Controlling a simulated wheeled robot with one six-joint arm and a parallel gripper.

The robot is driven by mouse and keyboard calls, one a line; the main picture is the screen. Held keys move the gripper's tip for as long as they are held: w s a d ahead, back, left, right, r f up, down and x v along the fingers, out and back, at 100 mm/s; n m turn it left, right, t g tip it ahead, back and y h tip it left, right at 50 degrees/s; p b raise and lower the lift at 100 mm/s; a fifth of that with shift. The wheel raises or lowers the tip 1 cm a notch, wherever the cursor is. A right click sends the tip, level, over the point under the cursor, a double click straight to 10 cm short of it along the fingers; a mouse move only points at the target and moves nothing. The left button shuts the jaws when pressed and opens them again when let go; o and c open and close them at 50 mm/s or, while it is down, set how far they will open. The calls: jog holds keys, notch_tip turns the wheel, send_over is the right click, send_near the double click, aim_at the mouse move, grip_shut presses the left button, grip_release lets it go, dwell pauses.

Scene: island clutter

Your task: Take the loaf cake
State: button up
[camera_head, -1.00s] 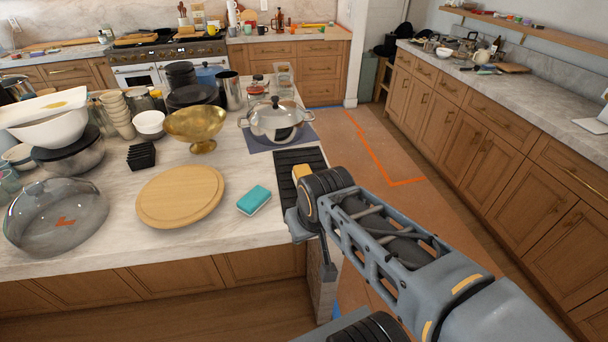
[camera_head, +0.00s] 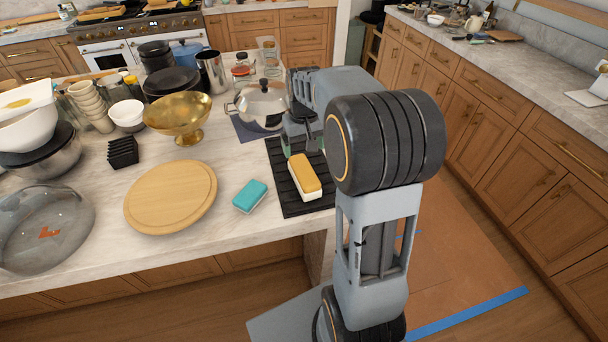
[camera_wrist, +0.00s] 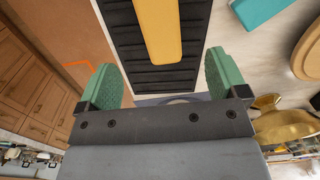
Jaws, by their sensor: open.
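The loaf cake (camera_head: 305,178) has a golden-yellow top and pale sides. It lies on a black ribbed mat (camera_head: 288,200) near the island's right edge. In the wrist view the loaf cake (camera_wrist: 158,30) shows at the top centre, cut off by the frame, on the same mat (camera_wrist: 180,77). My gripper (camera_wrist: 160,82) is open and empty, its green fingers apart, with the cake ahead of the gap between them. In the head view my gripper (camera_head: 300,142) is just beyond the cake's far end, partly hidden by my arm.
A teal sponge-like block (camera_head: 250,196) and a round wooden board (camera_head: 172,198) lie left of the mat. A steel pot (camera_head: 258,103) stands behind on a dark cloth. A gold bowl (camera_head: 178,115) and a glass lid (camera_head: 42,225) are further left.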

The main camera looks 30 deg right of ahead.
aim_at(304, 169)
notch_tip(304, 169, down, 11)
jog(key=shift+f+p, duration=0.15)
jog(key=shift+p, duration=0.6)
jog(key=c, duration=1.2)
